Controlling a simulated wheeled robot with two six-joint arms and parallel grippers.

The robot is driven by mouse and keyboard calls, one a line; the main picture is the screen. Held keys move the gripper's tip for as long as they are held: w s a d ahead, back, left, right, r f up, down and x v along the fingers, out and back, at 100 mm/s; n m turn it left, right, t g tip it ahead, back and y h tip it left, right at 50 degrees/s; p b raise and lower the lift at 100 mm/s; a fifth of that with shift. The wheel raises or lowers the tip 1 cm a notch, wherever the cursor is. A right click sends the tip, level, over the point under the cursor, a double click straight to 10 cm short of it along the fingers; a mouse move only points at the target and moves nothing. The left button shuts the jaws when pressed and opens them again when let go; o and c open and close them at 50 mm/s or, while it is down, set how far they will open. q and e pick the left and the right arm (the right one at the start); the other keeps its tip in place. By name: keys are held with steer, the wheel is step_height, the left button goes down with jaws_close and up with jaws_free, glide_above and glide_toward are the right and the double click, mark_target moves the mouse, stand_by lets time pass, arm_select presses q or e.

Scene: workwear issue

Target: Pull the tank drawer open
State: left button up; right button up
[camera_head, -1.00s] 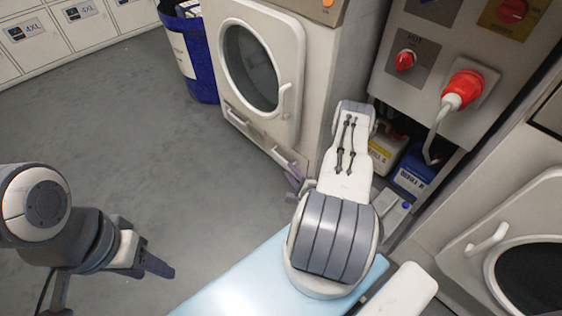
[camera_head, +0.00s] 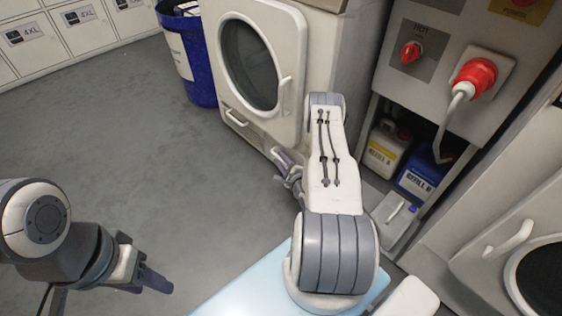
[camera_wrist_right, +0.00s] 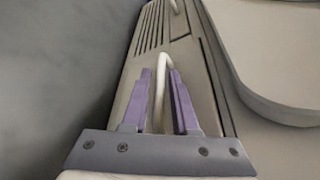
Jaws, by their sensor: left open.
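The white machine (camera_head: 262,65) with a round door has a low front strip with pull handles. One handle (camera_head: 236,118) shows at its left end. In the right wrist view a pale bar handle (camera_wrist_right: 160,80) stands on the panel beside a vent grille (camera_wrist_right: 152,28). My right gripper (camera_head: 284,168) is low at the machine's front. Its purple fingers (camera_wrist_right: 160,95) are apart, one on each side of the bar, with a gap at the left finger. I see no tank label and no open drawer. My left gripper (camera_head: 152,280) is open and empty over the floor.
A blue bin (camera_head: 200,75) stands left of the machine. Refill jugs, one white (camera_head: 385,150) and one blue (camera_head: 415,178), sit in a recess at the right under a red plug (camera_head: 472,78). The grey floor (camera_head: 120,130) at left is clear.

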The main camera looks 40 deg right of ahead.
jaws_close()
steer(key=shift+s, duration=0.1)
stand_by(1.2)
